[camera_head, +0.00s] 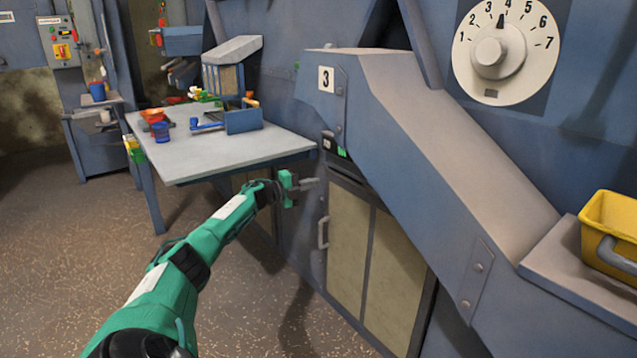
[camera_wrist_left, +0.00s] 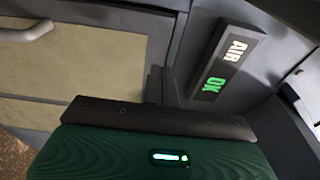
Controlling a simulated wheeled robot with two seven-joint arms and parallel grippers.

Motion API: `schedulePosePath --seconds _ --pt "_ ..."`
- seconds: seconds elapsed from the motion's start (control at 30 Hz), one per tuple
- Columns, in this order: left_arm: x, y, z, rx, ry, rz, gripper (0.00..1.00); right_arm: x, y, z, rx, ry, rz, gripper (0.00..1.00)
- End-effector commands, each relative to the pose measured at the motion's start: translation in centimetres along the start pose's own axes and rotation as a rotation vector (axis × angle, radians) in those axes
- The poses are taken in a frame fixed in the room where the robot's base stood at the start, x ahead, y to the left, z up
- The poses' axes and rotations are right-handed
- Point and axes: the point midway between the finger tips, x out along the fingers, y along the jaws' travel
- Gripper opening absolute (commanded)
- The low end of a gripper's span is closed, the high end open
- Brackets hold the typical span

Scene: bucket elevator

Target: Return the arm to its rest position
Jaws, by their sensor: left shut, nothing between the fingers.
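My left arm (camera_head: 192,262), green with black joints, reaches in from the lower left of the head view. My left gripper (camera_head: 305,184) is shut and empty. It is beside the cabinet under the chute, above the door handle (camera_head: 323,232), and looks apart from it. In the left wrist view, the green gripper body fills the bottom, and the dark shut fingers (camera_wrist_left: 162,86) point toward the cabinet front. A lit AIR OK sign (camera_wrist_left: 225,62) is to their right. My right gripper is not in view.
The cabinet doors (camera_head: 348,248) are shut. A grey table (camera_head: 225,163) with cups and small parts stands behind the gripper. A blue-grey chute (camera_head: 440,150) marked 3 slopes down to the right, toward a yellow bucket (camera_head: 612,225). A dial (camera_head: 503,50) is above. Floor at left is free.

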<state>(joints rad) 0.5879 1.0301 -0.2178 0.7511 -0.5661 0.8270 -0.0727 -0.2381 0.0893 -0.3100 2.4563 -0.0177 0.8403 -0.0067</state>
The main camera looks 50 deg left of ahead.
Motion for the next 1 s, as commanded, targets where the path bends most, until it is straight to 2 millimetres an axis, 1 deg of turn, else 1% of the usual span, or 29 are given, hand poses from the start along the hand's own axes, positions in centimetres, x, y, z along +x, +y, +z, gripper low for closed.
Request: schedulePosePath --seconds 0.03,0.2,0.3,0.4,0.6,1.0 --pt "-0.8 0.0 0.6 -0.001 -0.001 0.003 0.0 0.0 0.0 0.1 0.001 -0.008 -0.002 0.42" --pt "-3.5 0.2 2.5 -0.002 -0.001 0.004 0.0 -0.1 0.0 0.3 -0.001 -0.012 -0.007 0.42" --pt "-4.8 0.2 3.4 -0.001 0.0 0.003 0.0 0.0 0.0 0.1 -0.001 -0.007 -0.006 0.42" --pt "-5.7 0.2 4.1 0.0 0.001 0.004 0.0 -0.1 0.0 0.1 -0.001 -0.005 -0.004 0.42" --pt "-6.4 0.3 4.5 0.0 0.003 0.004 0.0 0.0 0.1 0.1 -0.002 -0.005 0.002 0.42" --pt "-6.5 0.3 4.5 0.0 0.003 0.005 0.0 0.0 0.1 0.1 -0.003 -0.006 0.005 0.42"
